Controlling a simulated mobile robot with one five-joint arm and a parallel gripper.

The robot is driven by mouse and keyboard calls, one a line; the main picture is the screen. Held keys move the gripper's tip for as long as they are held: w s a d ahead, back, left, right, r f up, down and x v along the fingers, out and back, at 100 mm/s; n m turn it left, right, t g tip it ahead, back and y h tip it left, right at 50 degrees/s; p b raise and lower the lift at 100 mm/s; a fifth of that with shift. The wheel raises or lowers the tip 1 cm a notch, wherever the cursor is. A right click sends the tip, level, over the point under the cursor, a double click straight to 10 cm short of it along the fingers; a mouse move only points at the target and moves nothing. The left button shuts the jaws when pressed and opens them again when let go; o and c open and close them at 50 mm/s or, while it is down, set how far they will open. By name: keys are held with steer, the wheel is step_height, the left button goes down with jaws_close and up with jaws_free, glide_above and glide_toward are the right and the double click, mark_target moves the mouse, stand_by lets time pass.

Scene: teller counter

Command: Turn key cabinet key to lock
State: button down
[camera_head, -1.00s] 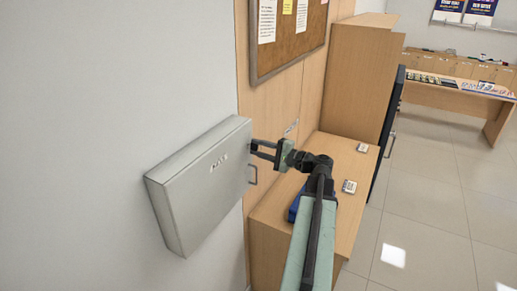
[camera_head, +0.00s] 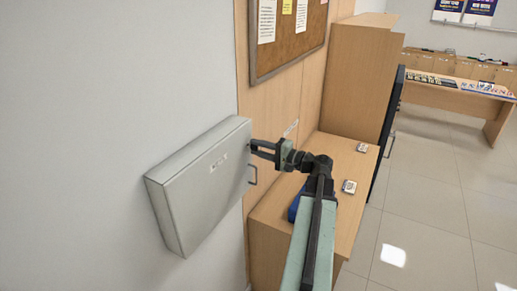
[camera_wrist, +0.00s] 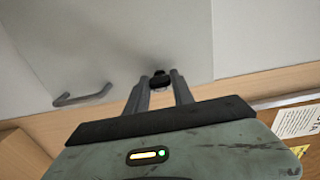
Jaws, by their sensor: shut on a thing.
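The grey key cabinet (camera_head: 200,195) hangs on the wall at the left of the head view, its door closed. Its door also fills much of the wrist view (camera_wrist: 110,45). My gripper (camera_head: 254,147) is at the door's right edge, above the bar handle (camera_head: 253,175). In the wrist view my gripper (camera_wrist: 159,80) is shut on a small dark key (camera_wrist: 160,78) at the door face. The fingertips hide most of the key, and the lock behind it cannot be seen. The handle (camera_wrist: 82,96) is left of the fingers, apart from them.
A wooden counter (camera_head: 335,160) with small white items stands below and right of my arm. A cork board (camera_head: 290,40) hangs above on the wood panel. A tall wooden cabinet (camera_head: 352,80) stands behind. Tiled floor (camera_head: 440,220) is clear at right.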

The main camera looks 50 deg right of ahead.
steer(key=c, duration=1.1)
jaws_free()
steer(key=v, duration=0.7)
steer(key=shift+s+d, duration=0.1)
steer(key=shift+s, duration=0.25)
